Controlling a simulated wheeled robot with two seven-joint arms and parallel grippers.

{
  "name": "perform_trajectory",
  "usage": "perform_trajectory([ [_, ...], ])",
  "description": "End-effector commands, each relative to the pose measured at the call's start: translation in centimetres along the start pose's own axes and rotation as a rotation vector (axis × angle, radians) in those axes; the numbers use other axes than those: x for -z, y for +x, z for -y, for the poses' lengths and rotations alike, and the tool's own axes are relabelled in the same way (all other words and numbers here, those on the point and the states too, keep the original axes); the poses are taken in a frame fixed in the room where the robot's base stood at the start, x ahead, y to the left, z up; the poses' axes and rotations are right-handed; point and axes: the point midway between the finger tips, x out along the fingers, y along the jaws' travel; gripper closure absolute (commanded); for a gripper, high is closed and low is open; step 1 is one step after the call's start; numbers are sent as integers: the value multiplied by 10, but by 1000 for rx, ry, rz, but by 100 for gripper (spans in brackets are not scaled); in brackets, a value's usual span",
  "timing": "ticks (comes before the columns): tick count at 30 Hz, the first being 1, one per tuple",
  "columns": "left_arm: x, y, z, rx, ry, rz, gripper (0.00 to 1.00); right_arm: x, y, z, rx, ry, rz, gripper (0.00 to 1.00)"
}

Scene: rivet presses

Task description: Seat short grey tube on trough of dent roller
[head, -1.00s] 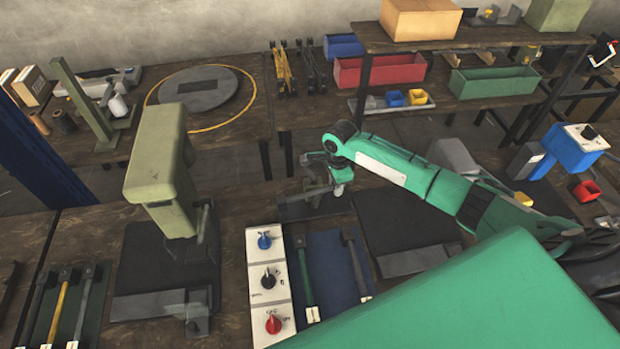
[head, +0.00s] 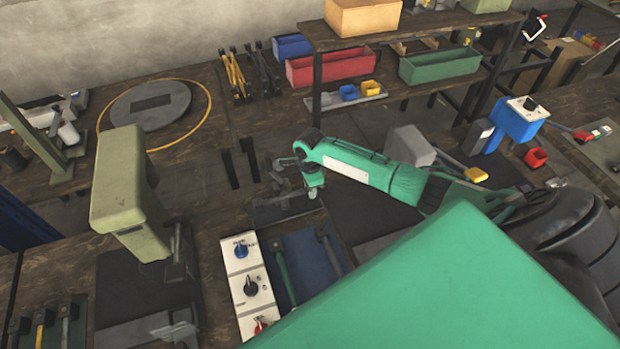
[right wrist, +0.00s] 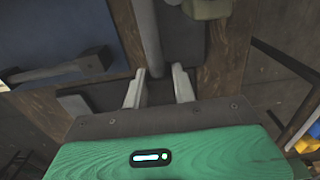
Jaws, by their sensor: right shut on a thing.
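My right gripper (head: 279,178) is over the far edge of the bench, beyond the blue mat. In the right wrist view its two pale fingers (right wrist: 158,86) are on either side of a grey tube-like bar (right wrist: 148,38), which runs from between them to the top edge. The gripper is shut on it; the far end is out of frame. Small grey parts around the gripper in the head view overlap it, so I cannot tell a dent roller or its trough apart there. A dark plate (right wrist: 187,45) lies beneath in the wrist view. My left gripper is not in view.
A white switch panel (head: 246,287) and a blue mat (head: 306,265) with hammers are nearer on the bench. An olive press (head: 128,190) stands at left. A grey machine (head: 410,146) stands behind my right arm. A shelf (head: 415,30) with bins is at the back.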

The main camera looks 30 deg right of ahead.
Motion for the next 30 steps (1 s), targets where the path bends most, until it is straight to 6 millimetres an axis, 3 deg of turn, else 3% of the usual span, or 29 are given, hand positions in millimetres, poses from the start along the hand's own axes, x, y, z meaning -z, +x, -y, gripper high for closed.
perform_trajectory([
  [15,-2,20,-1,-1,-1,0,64,0,49,0,0,0,1,100],
  [30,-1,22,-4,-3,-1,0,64,0,57,0,1,0,0,100],
])
